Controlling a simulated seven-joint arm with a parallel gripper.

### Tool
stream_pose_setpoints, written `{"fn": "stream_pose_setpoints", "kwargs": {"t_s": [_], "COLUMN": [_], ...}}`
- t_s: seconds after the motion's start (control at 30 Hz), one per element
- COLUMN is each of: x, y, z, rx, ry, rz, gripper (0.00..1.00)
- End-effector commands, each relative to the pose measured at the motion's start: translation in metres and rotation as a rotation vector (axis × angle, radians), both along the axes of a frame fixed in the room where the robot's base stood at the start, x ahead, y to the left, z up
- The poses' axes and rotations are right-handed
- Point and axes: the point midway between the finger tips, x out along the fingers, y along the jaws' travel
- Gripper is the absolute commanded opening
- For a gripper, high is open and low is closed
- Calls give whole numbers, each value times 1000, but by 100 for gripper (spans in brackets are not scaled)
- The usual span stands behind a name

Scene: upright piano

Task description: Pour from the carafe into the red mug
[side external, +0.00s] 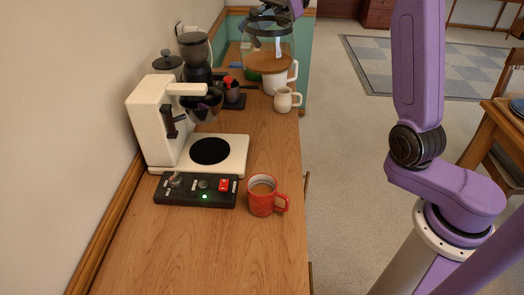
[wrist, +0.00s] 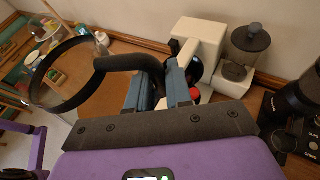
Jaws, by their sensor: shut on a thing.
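The carafe (side external: 268,45) is clear glass with a black band and brown liquid low inside. It hangs near upright over the far end of the counter. In the wrist view its black handle (wrist: 128,62) runs between the blue fingers of my gripper (wrist: 160,85), which is shut on it; the band (wrist: 35,85) is to the left. In the side view my gripper is mostly cut off by the top edge. The red mug (side external: 261,197) stands upright on the near counter, far from the carafe, with a brown surface inside. I cannot make it out in the wrist view.
A white coffee machine (side external: 165,120) and a black control box (side external: 195,190) stand left of the red mug. Grinders (side external: 194,50), a cream mug (side external: 284,99) and a white mug (side external: 275,85) are at the back. The counter (side external: 225,260) is clear in front.

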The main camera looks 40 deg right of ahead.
Motion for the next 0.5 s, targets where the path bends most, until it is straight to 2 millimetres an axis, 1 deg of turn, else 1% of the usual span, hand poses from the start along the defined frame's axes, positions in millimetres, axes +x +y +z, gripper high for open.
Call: {"fn": "stream_pose_setpoints", "kwargs": {"t_s": [0.03,0.1,0.3,0.4,0.5], "x": [7,14,30,33,36], "y": [12,26,68,85,98], "z": [-1,-2,-8,-11,-13], "rx": [2,1,0,-1,-3], "ry": [2,4,11,14,15], "rz": [39,86,209,256,289], "gripper": [0,0,0,0,0]}}
